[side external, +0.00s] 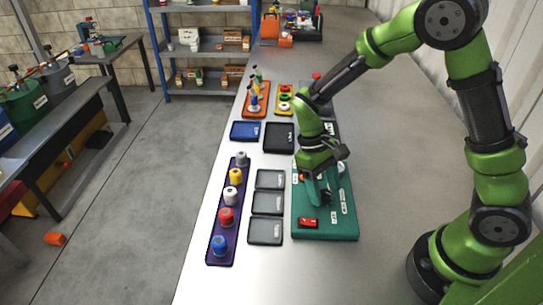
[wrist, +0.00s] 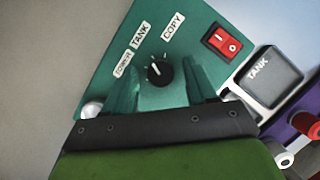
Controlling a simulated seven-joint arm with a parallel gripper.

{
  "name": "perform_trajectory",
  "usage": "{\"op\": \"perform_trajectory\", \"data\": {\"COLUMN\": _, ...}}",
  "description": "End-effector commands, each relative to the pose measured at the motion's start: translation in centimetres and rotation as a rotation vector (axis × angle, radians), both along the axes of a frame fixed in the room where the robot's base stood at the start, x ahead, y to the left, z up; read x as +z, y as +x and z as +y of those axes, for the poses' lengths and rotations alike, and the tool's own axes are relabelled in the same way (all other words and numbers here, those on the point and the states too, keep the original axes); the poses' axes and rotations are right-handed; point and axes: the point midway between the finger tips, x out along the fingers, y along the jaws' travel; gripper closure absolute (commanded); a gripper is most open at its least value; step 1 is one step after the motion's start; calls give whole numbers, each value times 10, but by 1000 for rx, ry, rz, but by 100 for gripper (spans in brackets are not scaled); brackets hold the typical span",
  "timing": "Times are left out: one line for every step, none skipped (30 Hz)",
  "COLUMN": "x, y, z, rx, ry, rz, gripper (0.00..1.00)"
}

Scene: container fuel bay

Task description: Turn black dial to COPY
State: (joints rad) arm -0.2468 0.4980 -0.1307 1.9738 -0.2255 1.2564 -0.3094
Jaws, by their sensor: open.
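The black dial (wrist: 159,72) sits on the teal panel (wrist: 105,75) in the wrist view. Labels TOWER (wrist: 124,64), TANK (wrist: 141,35) and COPY (wrist: 173,26) lie around it. The dial's white mark appears to point up and left, roughly toward TANK. My gripper (wrist: 162,67) is open, with one finger on each side of the dial; I cannot tell whether either touches it. In the side view my gripper (side external: 320,190) is low over the teal panel (side external: 335,230) and hides the dial.
A red rocker switch (wrist: 221,41) is beside the COPY label. Grey TANK-marked tray (wrist: 267,76) adjoins the panel. In the side view, a purple rack (side external: 222,255) holds several coloured-top containers; black trays (side external: 265,231) lie between it and the panel.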

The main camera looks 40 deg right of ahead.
Motion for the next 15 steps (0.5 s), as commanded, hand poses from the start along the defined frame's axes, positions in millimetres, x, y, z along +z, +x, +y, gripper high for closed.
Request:
{"op": "perform_trajectory", "data": {"x": 0, "y": 0, "z": 0, "rx": 0, "ry": 0, "rz": 0, "gripper": 44}}
{"op": "perform_trajectory", "data": {"x": 0, "y": 0, "z": 0, "rx": 0, "ry": 0, "rz": 0, "gripper": 44}}
{"op": "perform_trajectory", "data": {"x": 0, "y": 0, "z": 0, "rx": 0, "ry": 0, "rz": 0, "gripper": 44}}
{"op": "perform_trajectory", "data": {"x": 0, "y": 0, "z": 0, "rx": 0, "ry": 0, "rz": 0, "gripper": 44}}
{"op": "perform_trajectory", "data": {"x": 0, "y": 0, "z": 0, "rx": 0, "ry": 0, "rz": 0, "gripper": 44}}
{"op": "perform_trajectory", "data": {"x": 0, "y": 0, "z": 0, "rx": 0, "ry": 0, "rz": 0, "gripper": 50}}
{"op": "perform_trajectory", "data": {"x": 0, "y": 0, "z": 0, "rx": 0, "ry": 0, "rz": 0, "gripper": 54}}
{"op": "perform_trajectory", "data": {"x": 0, "y": 0, "z": 0, "rx": 0, "ry": 0, "rz": 0, "gripper": 59}}
{"op": "perform_trajectory", "data": {"x": 0, "y": 0, "z": 0, "rx": 0, "ry": 0, "rz": 0, "gripper": 65}}
{"op": "perform_trajectory", "data": {"x": 0, "y": 0, "z": 0, "rx": 0, "ry": 0, "rz": 0, "gripper": 70}}
{"op": "perform_trajectory", "data": {"x": 0, "y": 0, "z": 0, "rx": 0, "ry": 0, "rz": 0, "gripper": 74}}
{"op": "perform_trajectory", "data": {"x": 0, "y": 0, "z": 0, "rx": 0, "ry": 0, "rz": 0, "gripper": 80}}
{"op": "perform_trajectory", "data": {"x": 0, "y": 0, "z": 0, "rx": 0, "ry": 0, "rz": 0, "gripper": 85}}
{"op": "perform_trajectory", "data": {"x": 0, "y": 0, "z": 0, "rx": 0, "ry": 0, "rz": 0, "gripper": 90}}
{"op": "perform_trajectory", "data": {"x": 0, "y": 0, "z": 0, "rx": 0, "ry": 0, "rz": 0, "gripper": 96}}
